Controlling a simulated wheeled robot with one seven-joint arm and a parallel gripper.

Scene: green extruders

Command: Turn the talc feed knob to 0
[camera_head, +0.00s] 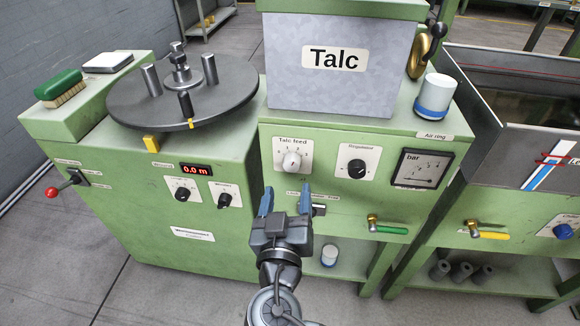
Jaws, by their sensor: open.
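The talc feed knob (292,160) is a light grey round knob on a white dial plate labelled "Talc feed", on the front of the green cabinet below the grey Talc box (316,75). The plate has small marks around the knob; which number the knob points at is too small to tell. My gripper (285,200) is open and empty, with two blue fingers pointing up toward the panel. It is below the knob in the picture and apart from it. The knob is fully visible.
A black regulator knob (357,168) and a bar gauge (421,170) sit to the right. A small switch (318,210) is close to the right finger. A green-handled valve (386,227) juts out lower right. A turntable (184,103) stands at the left.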

